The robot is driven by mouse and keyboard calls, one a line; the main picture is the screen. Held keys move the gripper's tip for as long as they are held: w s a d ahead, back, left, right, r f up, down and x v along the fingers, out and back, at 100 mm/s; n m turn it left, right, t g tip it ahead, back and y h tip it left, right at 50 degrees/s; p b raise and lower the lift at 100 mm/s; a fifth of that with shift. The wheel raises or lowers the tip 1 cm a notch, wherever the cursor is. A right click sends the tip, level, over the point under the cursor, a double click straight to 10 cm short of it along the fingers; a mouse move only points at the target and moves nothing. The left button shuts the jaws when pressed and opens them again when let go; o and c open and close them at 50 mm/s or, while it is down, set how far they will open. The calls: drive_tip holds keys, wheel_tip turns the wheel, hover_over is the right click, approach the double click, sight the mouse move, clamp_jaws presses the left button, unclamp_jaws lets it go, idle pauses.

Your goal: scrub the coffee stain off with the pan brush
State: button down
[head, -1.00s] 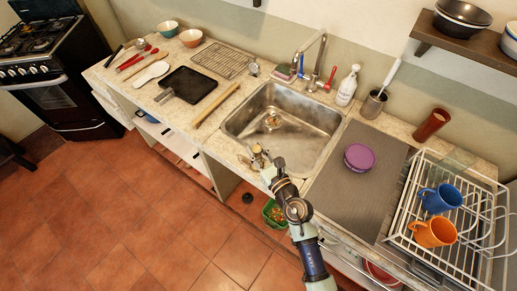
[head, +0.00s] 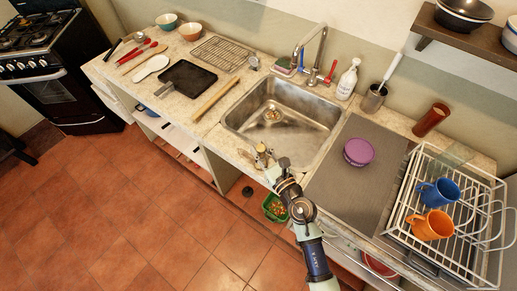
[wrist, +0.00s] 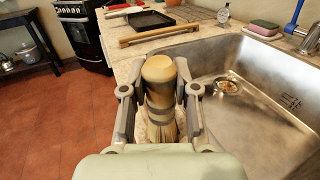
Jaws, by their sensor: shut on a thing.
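The pan brush (wrist: 158,72) has a pale wooden knob and a skirt of tan bristles below it. My gripper (wrist: 158,98) is shut on it, with a grey finger on each side, and the bristles point down. In the head view my gripper (head: 263,160) and the brush are small, at the front edge of the counter (head: 228,146) beside the sink. I cannot make out a coffee stain; the brush and my gripper cover the counter there. Whether the bristles touch the counter is not clear.
The sink (head: 240,107) lies just behind and right of my gripper, with scraps at its drain. A grey mat (head: 335,196) with a purple lid (head: 358,152) and a dish rack (head: 404,205) are right.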

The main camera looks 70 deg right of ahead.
drive_tip(key=shift+s+d, duration=0.3)
drive_tip(key=shift+d, duration=0.1)
drive_tip(key=shift+d, duration=0.1)
drive_tip(key=shift+w+d, duration=0.15)
drive_tip(key=shift+d, duration=0.2)
drive_tip(key=shift+w+d, duration=0.25)
drive_tip(key=shift+w, duration=0.1)
drive_tip(key=shift+w, duration=0.15)
